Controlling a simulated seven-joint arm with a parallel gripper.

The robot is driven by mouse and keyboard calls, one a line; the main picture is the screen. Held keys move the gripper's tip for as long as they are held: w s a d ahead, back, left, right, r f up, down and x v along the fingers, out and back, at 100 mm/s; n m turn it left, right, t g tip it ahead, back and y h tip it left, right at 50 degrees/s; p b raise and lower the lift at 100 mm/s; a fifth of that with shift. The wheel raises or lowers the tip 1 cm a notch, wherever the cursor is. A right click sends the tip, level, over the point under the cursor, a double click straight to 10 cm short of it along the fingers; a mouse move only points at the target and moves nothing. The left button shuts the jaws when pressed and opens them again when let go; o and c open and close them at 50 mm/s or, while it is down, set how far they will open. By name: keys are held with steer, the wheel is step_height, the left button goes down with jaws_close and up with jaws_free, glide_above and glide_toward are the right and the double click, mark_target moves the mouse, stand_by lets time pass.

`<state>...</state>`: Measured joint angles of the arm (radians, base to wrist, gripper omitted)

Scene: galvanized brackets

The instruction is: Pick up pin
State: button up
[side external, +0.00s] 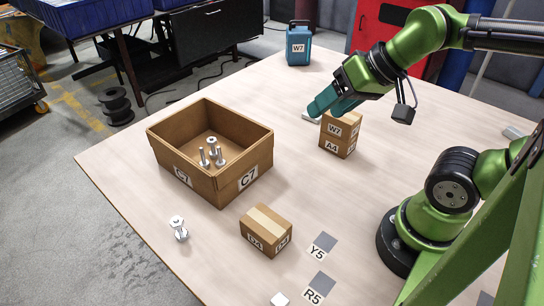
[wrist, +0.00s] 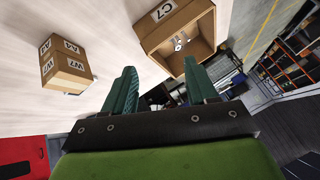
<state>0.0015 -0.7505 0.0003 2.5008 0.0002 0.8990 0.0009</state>
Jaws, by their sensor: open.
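A silver metal pin (side external: 179,228) stands on the table at the front left in the side view, outside the box. Several similar pins (side external: 220,158) stand inside the open cardboard box C7 (side external: 167,154); they also show small in the wrist view (wrist: 181,43), inside the box (wrist: 165,36). My gripper (side external: 318,106) is above the far middle of the table, beside and over the stacked cartons. Its teal fingers are apart with nothing between them in the wrist view (wrist: 159,72). A pale flat object (side external: 311,116) below the fingers is partly hidden; I cannot tell what it is.
A taped carton (side external: 266,231) sits at the front, near grey squares marked Y5 (side external: 325,243) and R5 (side external: 319,283). A blue container (side external: 298,46) stands at the far edge.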

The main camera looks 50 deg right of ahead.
steer(key=n+g+h, duration=0.2)
steer(key=n+g, duration=0.5)
steer(key=n, duration=2.7)
glide_above(280, 300)
step_height(280, 300, down, 7)
steer(key=f+n, duration=0.1)
steer(key=f, duration=0.2)
steer(key=f+n, duration=0.2)
steer(key=f, duration=0.2)
steer(key=f+n, duration=0.2)
steer(key=f, duration=0.2)
steer(key=shift+w+d, duration=0.2)
steer(key=shift+d, duration=0.1)
steer(key=shift+s+a+f, duration=0.1)
steer(key=shift+a+f, duration=0.1)
steer(key=shift+f, duration=1.15)
steer(key=shift+s+a+f, duration=0.1)
steer(key=shift+a+f, duration=0.05)
steer(key=shift+f, duration=1.2)
